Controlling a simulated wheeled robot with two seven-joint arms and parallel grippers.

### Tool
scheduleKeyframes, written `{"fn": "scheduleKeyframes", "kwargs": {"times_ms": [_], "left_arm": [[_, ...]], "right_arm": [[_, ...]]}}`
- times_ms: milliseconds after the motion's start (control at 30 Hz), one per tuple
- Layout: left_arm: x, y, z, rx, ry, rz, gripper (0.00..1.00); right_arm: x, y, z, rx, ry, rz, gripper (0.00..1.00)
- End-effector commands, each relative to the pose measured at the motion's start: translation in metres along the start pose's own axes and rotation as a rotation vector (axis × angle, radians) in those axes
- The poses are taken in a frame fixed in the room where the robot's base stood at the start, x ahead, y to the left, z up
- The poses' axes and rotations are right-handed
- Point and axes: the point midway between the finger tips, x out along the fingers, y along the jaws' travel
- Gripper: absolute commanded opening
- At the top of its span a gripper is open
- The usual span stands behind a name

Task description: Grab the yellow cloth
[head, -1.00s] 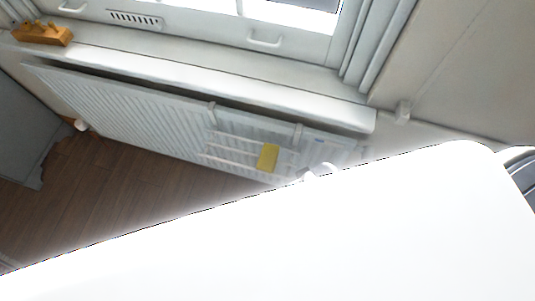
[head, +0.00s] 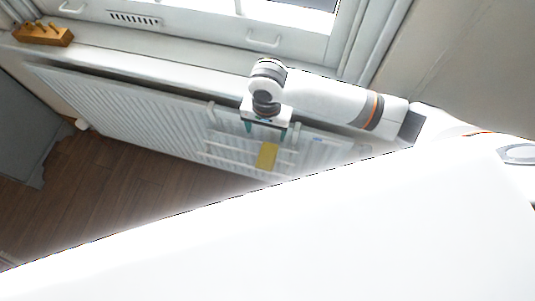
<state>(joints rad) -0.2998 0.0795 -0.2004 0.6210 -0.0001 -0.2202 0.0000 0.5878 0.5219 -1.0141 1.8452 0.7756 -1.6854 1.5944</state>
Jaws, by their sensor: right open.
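The yellow cloth (head: 266,156) hangs on a white rail rack (head: 225,143) hooked over the radiator under the window. My right gripper (head: 265,131) is open and empty, with its fingers pointing down just above the cloth in the picture. A gap shows between the fingertips and the cloth; the exact depth between them is hard to tell. My right arm comes in from the right in front of the window sill. My left gripper is not in view.
The white radiator (head: 130,110) runs below the window sill (head: 180,72). A wooden peg block (head: 45,36) stands on the sill at the far left. Wooden floor (head: 100,195) is clear at the lower left. A large white surface fills the lower foreground.

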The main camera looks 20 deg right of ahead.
Motion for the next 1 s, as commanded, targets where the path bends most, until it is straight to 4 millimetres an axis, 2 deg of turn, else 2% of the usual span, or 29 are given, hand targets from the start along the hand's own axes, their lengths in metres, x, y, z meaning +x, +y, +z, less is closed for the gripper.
{"fn": "scheduleKeyframes", "kwargs": {"times_ms": [133,400,667,900,1000], "left_arm": [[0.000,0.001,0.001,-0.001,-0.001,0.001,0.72],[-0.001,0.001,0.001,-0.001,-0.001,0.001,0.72],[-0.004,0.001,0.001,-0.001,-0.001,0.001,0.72],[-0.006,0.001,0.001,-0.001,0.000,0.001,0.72],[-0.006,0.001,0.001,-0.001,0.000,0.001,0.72]], "right_arm": [[0.010,-0.005,0.005,0.038,-0.005,-0.029,0.75],[0.054,-0.005,0.004,0.037,-0.005,-0.025,0.75],[0.075,-0.008,0.002,0.036,-0.004,-0.024,0.75],[0.110,-0.013,-0.002,0.035,-0.006,-0.024,0.75],[0.116,-0.013,-0.002,0.035,-0.006,-0.022,0.75]]}}
